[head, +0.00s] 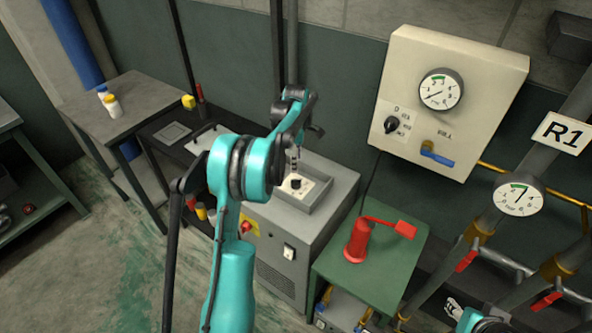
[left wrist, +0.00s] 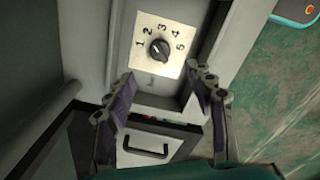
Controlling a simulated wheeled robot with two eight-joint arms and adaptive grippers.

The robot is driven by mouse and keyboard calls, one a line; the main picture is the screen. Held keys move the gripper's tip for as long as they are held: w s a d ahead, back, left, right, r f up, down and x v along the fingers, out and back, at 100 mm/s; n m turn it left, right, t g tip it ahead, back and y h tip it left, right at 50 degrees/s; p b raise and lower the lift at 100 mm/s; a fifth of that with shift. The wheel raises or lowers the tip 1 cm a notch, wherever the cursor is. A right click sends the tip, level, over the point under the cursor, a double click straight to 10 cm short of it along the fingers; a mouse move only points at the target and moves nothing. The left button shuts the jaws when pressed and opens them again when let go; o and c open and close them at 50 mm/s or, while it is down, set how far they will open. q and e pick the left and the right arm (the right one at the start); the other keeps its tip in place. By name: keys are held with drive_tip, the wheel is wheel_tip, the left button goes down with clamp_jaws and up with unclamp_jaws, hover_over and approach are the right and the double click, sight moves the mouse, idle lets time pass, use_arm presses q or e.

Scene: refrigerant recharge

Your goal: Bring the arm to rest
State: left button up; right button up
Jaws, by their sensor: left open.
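My left arm comes up from the bottom in the head view, and its gripper (head: 294,163) hangs over a grey machine (head: 283,262). In the left wrist view this gripper (left wrist: 160,73) has its two fingers wide apart with nothing between them. A black selector knob (left wrist: 159,49) on a white plate numbered 1 to 5 lies beyond the fingertips, apparently untouched. The same knob (head: 296,183) shows in the recessed top of the machine in the head view.
A red hand-lever device (head: 358,241) stands on a green table (head: 385,278). A wall panel (head: 446,100) carries a gauge, a selector and a blue valve handle. Pipes with another gauge (head: 520,198) run at the right. A grey side table (head: 132,95) stands at the left.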

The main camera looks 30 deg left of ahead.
use_arm(q)
drive_tip(key=shift+r, duration=0.7)
drive_tip(key=s+d+r+m+t, duration=0.3)
drive_tip(key=s+d+r+m, duration=0.7)
drive_tip(key=s+d+r, duration=0.15)
drive_tip(key=s+d+f+m+t, duration=0.2)
drive_tip(key=s+d+m, duration=0.3)
drive_tip(key=s, duration=0.3)
drive_tip(key=s+d+f+m+t, duration=0.2)
drive_tip(key=s+d+m, duration=0.3)
drive_tip(key=s+m, duration=0.2)
drive_tip(key=shift+s+f+m, duration=0.3)
drive_tip(key=shift+s, duration=0.9)
